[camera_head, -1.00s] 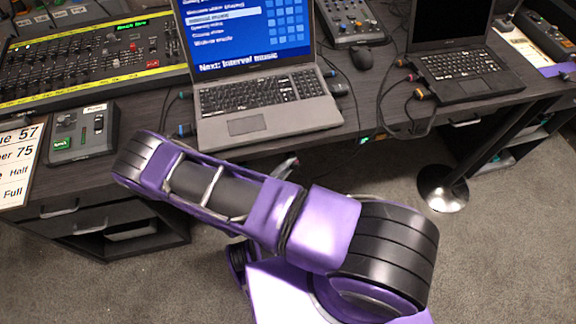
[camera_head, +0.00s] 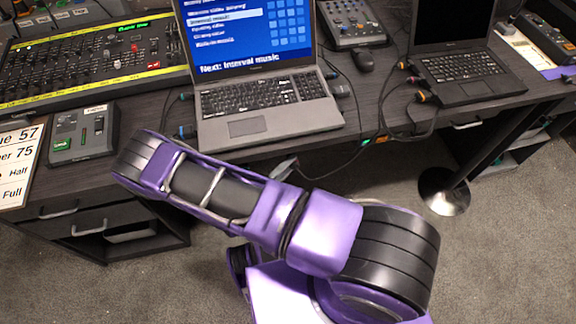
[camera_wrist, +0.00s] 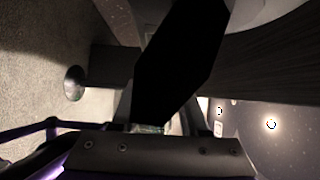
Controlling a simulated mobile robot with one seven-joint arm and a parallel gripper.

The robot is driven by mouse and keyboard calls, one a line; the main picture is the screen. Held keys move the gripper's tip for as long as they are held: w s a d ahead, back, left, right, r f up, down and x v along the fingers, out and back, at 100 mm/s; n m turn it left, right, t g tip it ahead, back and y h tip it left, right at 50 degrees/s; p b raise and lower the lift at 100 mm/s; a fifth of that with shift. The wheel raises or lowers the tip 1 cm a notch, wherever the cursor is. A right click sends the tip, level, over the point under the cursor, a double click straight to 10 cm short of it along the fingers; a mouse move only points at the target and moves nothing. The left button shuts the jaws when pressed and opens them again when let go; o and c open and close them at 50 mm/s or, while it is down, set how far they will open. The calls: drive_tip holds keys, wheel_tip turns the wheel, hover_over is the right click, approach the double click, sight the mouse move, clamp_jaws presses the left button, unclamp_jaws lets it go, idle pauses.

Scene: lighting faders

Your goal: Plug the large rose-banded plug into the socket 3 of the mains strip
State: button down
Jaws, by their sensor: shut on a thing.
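My gripper (camera_wrist: 155,122) is at the bottom middle of the wrist view, shut on a large dark object (camera_wrist: 180,65) that rises in front of the camera. This is probably the plug, but it is in deep shadow and I see no rose band. In the head view, a pale grey tip (camera_head: 284,168) shows past my arm, just below the desk's front edge, under the laptop; my arm hides the rest. A thin cable runs from near it towards the right. I cannot make out the mains strip or socket 3 in either view.
The open laptop (camera_head: 258,105) stands on the dark desk, with a mixing desk (camera_head: 85,60) to its left and a second laptop (camera_head: 465,75) to its right. Loose cables lie between the laptops.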

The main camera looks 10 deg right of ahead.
drive_tip(key=shift+w+r+b, duration=0.1)
drive_tip(key=shift+w+b, duration=0.2)
drive_tip(key=shift+w, duration=0.35)
drive_tip(key=shift+d, duration=0.1)
idle(0.3)
drive_tip(key=shift+c, duration=1.7)
unclamp_jaws()
drive_tip(key=shift+s, duration=0.15)
drive_tip(key=shift+d, duration=0.1)
drive_tip(key=shift+s, duration=0.1)
drive_tip(key=v, duration=1.7)
drive_tip(key=shift+a+b, duration=0.35)
drive_tip(key=shift+a, duration=0.05)
drive_tip(key=shift+s, duration=0.1)
